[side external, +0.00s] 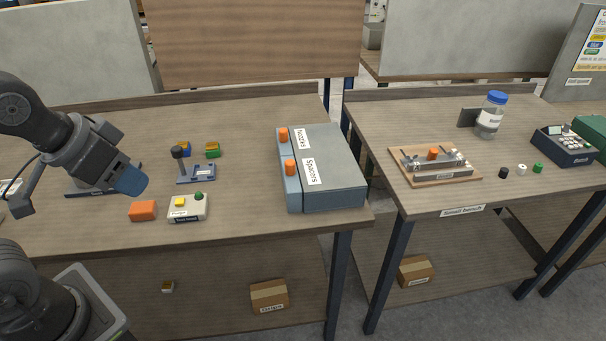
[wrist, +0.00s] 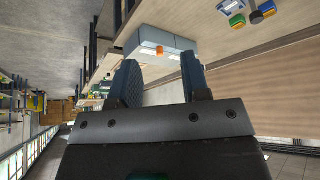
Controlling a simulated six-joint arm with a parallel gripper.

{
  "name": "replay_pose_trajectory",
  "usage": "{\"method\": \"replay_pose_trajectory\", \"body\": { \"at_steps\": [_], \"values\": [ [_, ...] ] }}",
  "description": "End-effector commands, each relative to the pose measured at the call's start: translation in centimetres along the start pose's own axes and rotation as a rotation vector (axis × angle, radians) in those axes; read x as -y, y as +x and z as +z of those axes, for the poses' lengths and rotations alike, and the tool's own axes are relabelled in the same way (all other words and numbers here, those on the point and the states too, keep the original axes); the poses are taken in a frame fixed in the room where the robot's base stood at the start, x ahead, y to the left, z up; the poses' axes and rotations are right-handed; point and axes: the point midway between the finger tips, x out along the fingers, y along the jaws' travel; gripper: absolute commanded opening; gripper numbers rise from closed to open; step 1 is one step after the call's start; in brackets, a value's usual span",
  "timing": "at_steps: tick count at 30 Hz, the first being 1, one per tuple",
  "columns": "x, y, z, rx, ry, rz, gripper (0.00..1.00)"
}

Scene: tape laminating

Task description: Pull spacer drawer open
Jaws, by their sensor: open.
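The grey-blue drawer unit (side external: 336,165) stands at the right end of the left bench. Its nearer drawer, labelled Spacers (side external: 312,171), has an orange knob (side external: 291,167) at its left-facing front. Both drawers look shut. My gripper (side external: 132,181) is well to the left of the unit, above the bench, open and empty. In the wrist view the two dark fingers (wrist: 160,62) are spread apart. Between and beyond them shows the drawer unit (wrist: 158,38) with one orange knob (wrist: 159,50). The other knob cannot be made out there.
An orange block (side external: 143,211) and a white box with yellow and green buttons (side external: 187,208) lie between my gripper and the unit. A blue fixture with a black-knobbed lever (side external: 196,173) stands behind them. Bench before the drawer fronts is clear.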

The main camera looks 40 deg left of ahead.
Motion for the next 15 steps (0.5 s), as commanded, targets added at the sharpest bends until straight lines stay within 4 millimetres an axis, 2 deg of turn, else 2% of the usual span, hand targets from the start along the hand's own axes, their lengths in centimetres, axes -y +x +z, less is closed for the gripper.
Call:
{"method": "replay_pose_trajectory", "body": {
  "at_steps": [4, 7, 11, 15],
  "values": [
    [0.0, -0.1, -0.8, 0.009, 0.004, 0.001, 0.53],
    [-0.1, -0.4, -2.8, 0.038, 0.014, 0.003, 0.53],
    [-0.4, -0.3, -7.3, 0.099, 0.035, 0.007, 0.53],
    [-0.8, 0.9, -12.6, 0.169, 0.064, 0.013, 0.53]
  ]
}}
